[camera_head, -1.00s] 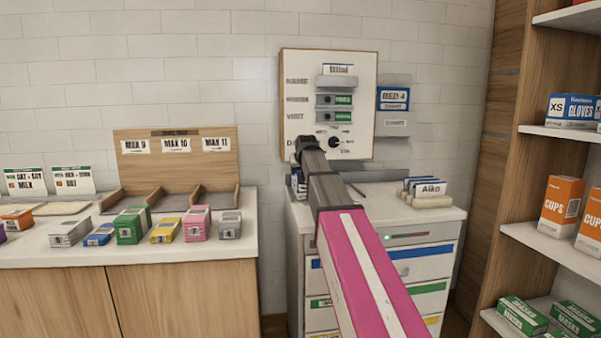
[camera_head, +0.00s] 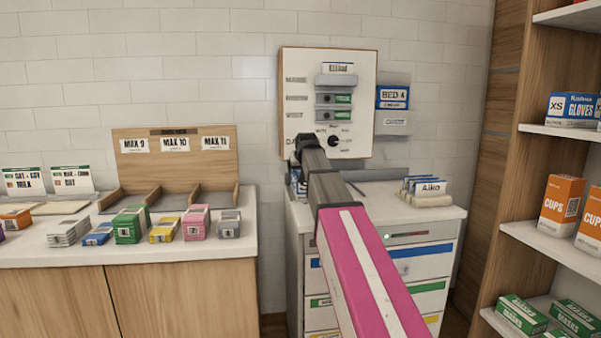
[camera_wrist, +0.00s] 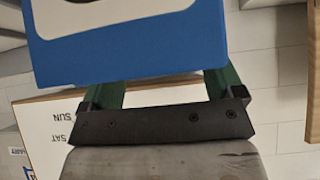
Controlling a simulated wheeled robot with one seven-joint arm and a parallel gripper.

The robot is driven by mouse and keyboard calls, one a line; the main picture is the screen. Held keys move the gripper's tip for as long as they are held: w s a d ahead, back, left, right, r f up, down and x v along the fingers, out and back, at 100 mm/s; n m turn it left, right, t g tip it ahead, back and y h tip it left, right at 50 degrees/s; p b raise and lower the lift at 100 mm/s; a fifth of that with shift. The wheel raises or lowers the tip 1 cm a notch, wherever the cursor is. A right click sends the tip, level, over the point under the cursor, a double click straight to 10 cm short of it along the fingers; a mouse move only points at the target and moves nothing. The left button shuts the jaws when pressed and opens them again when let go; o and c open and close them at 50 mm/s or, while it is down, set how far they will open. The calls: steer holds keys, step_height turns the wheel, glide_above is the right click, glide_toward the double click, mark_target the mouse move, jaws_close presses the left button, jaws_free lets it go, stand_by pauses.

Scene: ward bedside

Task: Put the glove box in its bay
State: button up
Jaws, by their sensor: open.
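A blue and white glove box (camera_head: 572,107) marked XS stands on the right shelf in the head view. My gripper (camera_head: 307,146) is in front of the wall board at the end of my pink arm, small and mostly hidden by the arm. In the wrist view my gripper (camera_wrist: 163,88) is open, with green fingers spread apart. A blue and white box-like thing (camera_wrist: 130,48) fills the top of that view, across the finger ends. I cannot tell whether it is a glove box or touches the fingers. No bay for gloves can be made out.
The wall board (camera_head: 352,75) has slots and a dial. Below it is a drawer cart (camera_head: 425,230) with cards on top. The left counter (camera_head: 235,250) holds several small boxes. Orange cup boxes (camera_head: 562,207) and green mask boxes (camera_head: 522,315) are on the right shelves.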

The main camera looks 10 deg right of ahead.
steer(key=v, duration=1)
steer(key=shift+s+r, duration=0.15)
